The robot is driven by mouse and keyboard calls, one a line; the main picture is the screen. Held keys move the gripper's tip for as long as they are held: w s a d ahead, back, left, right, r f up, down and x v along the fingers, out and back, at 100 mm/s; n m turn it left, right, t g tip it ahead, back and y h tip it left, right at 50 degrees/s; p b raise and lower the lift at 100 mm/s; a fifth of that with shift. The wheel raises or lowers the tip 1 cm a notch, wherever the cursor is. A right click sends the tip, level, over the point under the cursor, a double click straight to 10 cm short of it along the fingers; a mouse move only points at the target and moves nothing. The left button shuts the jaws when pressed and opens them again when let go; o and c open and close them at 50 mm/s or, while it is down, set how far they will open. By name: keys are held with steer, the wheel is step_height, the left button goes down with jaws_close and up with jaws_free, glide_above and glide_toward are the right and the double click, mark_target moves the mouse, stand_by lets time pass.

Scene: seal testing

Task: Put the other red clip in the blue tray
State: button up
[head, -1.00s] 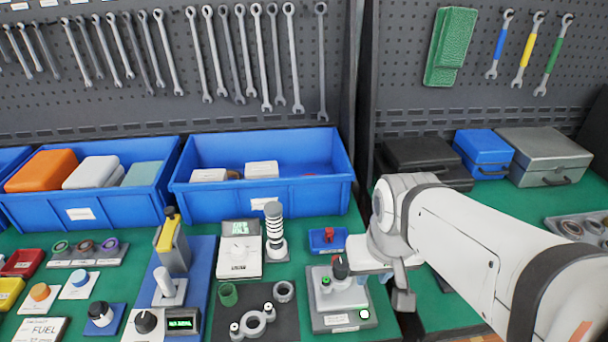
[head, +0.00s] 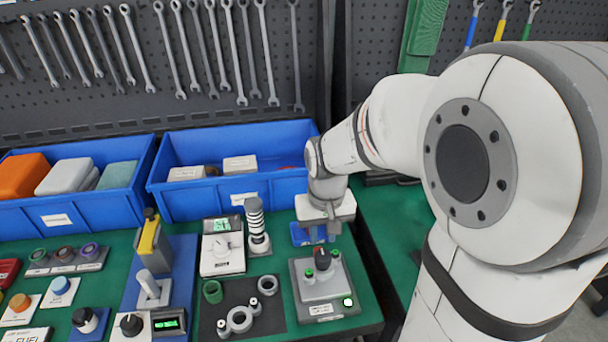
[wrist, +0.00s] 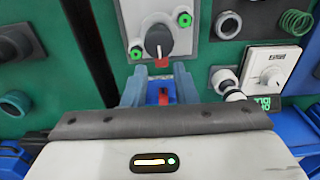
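My gripper (head: 321,236) points down over the small blue tray (head: 298,236), just behind the grey tester with the black knob. In the wrist view my gripper (wrist: 159,76) is open, with one finger on each side of the blue tray (wrist: 152,88). A red clip (wrist: 164,97) lies in the tray between the fingers and touches neither. A second small red piece (wrist: 161,63) shows at the edge of the tester below the knob, with gaps to both fingers. I cannot tell whether it is a clip or part of the tester. My gripper hides most of the tray in the head view.
The grey tester (head: 322,290) stands in front of the tray, its black knob (wrist: 158,40) close to my fingertips. A white dial unit (head: 222,260) and a ringed post (head: 257,232) stand to the left. A large blue bin (head: 225,208) is behind.

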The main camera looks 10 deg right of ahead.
steer(key=w+f, duration=0.2)
steer(key=shift+w+f+g, duration=0.3)
steer(key=shift+w+f, duration=0.1)
steer(key=shift+f, duration=3.95)
jaws_close()
